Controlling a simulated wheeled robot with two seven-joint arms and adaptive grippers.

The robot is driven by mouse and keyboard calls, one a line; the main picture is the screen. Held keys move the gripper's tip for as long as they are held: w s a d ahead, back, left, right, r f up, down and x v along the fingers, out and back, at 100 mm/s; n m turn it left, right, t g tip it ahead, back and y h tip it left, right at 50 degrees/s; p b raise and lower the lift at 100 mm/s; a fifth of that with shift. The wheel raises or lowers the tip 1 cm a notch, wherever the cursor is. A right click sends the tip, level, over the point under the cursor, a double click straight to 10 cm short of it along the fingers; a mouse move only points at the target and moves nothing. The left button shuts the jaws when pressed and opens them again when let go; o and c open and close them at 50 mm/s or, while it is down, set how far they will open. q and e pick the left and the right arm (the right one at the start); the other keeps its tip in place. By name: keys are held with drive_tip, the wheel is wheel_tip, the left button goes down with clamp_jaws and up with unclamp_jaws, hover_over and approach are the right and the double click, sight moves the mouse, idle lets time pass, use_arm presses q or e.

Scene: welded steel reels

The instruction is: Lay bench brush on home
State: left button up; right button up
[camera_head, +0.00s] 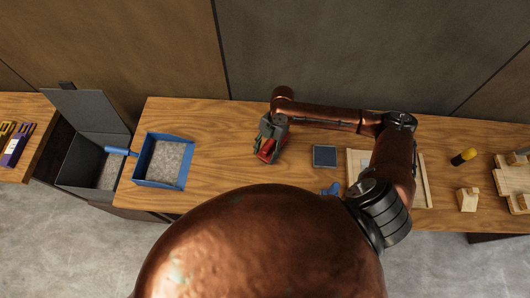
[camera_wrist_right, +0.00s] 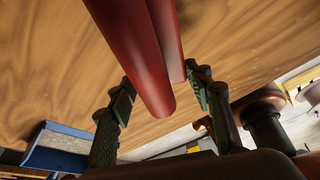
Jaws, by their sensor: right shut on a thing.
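The bench brush shows as a red piece (camera_head: 266,149) in the head view, at the middle of the wooden bench. In the right wrist view its long red body (camera_wrist_right: 135,45) runs between the fingers. My right gripper (camera_head: 270,138) is shut on it; the dark fingers (camera_wrist_right: 165,90) stand on either side. The bristles are not clearly seen, and I cannot tell whether the brush touches the bench. No place marked as home is clear; a dark blue square pad (camera_head: 324,156) lies to the right of the gripper. My left gripper is out of view.
A blue tray (camera_head: 188,168) with grey grains stands on the left of the bench (camera_head: 225,120). A dark lidded bin (camera_head: 80,160) is beyond the bench's left end. A small blue object (camera_head: 331,188), a yellow-handled tool (camera_head: 464,156) and wooden blocks (camera_head: 467,199) lie right. Bench between tray and gripper is clear.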

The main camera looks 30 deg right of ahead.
sight(263, 151)
drive_tip(key=o, duration=1.5)
drive_tip(key=shift+c, duration=0.2)
drive_tip(key=shift+r+p, duration=3.05)
drive_tip(key=shift+p, duration=0.35)
drive_tip(key=shift+f, duration=0.1)
